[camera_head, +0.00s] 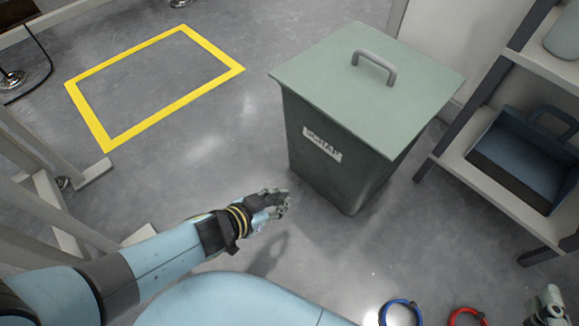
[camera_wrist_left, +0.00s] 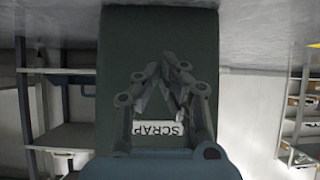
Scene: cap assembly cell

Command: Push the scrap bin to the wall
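The scrap bin (camera_head: 335,150) is a grey-green box with a flat lid, a grey handle on top and a white SCRAP label. It stands upright on the floor, right of centre in the head view. In the left wrist view the bin (camera_wrist_left: 120,50) appears upside down and fills the middle. My left gripper (camera_head: 283,202) is just in front of the bin's lower left side; I cannot tell whether it touches. Its fingertips (camera_wrist_left: 160,66) come together with nothing between them. My right gripper (camera_head: 548,302) is partly in view at the lower right corner. A pale wall (camera_head: 440,42) shows behind the bin.
A shelf unit (camera_head: 490,195) with a blue bin (camera_head: 525,160) stands close to the right. A yellow floor rectangle (camera_head: 150,48) lies empty at the upper left. Pale frame legs (camera_head: 50,200) stand at the left. A blue ring (camera_head: 400,302) and a red ring (camera_head: 468,311) show at the bottom.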

